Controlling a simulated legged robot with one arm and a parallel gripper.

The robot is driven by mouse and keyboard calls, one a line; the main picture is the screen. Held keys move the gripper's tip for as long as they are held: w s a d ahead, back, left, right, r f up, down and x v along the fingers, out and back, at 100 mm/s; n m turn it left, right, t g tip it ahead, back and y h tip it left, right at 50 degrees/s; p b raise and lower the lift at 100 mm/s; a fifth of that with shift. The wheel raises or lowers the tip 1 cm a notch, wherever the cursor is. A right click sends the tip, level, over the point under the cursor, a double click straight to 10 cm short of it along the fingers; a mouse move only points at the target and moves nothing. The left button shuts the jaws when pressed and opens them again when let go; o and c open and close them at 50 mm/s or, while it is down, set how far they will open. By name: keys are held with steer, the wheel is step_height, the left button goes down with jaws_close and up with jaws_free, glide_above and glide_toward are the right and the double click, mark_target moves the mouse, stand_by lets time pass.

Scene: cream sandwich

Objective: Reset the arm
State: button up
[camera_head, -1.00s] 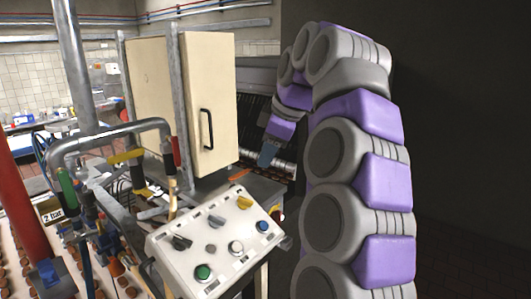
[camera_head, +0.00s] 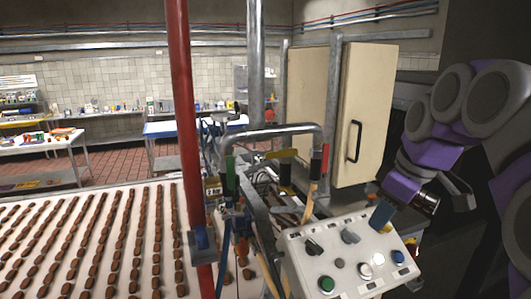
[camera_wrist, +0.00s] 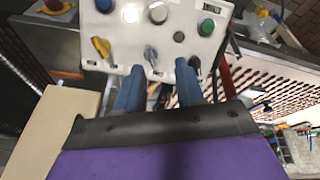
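My gripper (camera_head: 381,215) is at the right of the head view, with blue fingers pointing down near the upper edge of a white control panel (camera_head: 314,259). In the wrist view my gripper (camera_wrist: 158,85) shows two blue fingers apart, with nothing held between them. The panel (camera_wrist: 172,45) lies beyond the fingertips in that view, with a green button (camera_wrist: 206,27), a blue button (camera_wrist: 104,5) and several knobs. I cannot tell how far the fingertips are from it. Purple and grey segments of my arm show at the right edge.
A cream cabinet (camera_head: 366,100) with a black handle stands behind the panel. Pipes with coloured valve handles and a red post (camera_head: 184,110) stand left of it. A conveyor (camera_head: 150,207) with rows of brown pieces fills the lower left. Tables stand at the back.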

steer(key=s+a+f+m+g, duration=0.3)
steer(key=s+a+f, duration=0.5)
steer(key=s+f, duration=0.4)
steer(key=s+a+f+m+g+h, duration=0.15)
steer(key=s+f+m, duration=0.45)
steer(key=s+f, duration=0.9)
step_height(320, 180, down, 18)
steer(key=s+b, duration=0.1)
steer(key=b, duration=1.8)
steer(key=shift+s+d+g, duration=0.2)
steer(key=shift+s+g, duration=0.05)
steer(key=shift+g, duration=0.1)
